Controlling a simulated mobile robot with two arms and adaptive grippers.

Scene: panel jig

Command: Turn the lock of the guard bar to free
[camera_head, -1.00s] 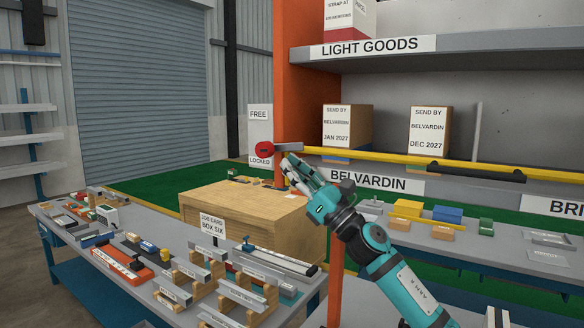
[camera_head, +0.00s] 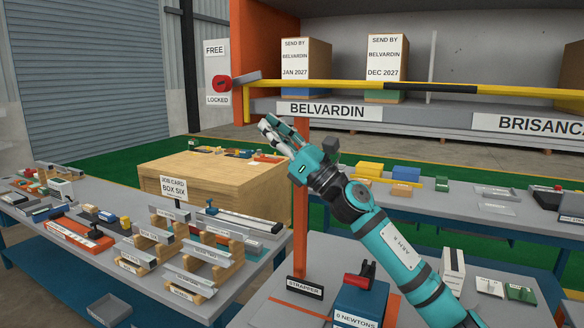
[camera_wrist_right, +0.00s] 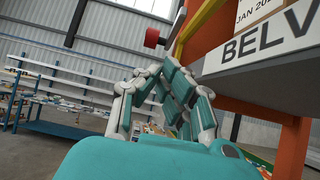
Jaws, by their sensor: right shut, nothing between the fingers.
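The lock is a red round knob (camera_head: 222,84) with a grey lever (camera_head: 247,77) that points right and slightly up. It sits at the left end of the yellow and black guard bar (camera_head: 330,86), between a FREE label (camera_head: 215,48) above and a LOCKED label (camera_head: 218,100) below. My right gripper (camera_head: 266,124) is shut and empty, below and right of the lever and apart from it. In the right wrist view the red knob (camera_wrist_right: 152,38) shows beyond the fingers (camera_wrist_right: 150,85). My left gripper is not in view.
An orange post (camera_head: 257,40) stands behind the lock. A shelf edge with a BELVARDIN sign (camera_head: 327,111) runs under the bar. A wooden box (camera_head: 215,180) and a cluttered table (camera_head: 85,262) lie below left. The space around the lever's front looks clear.

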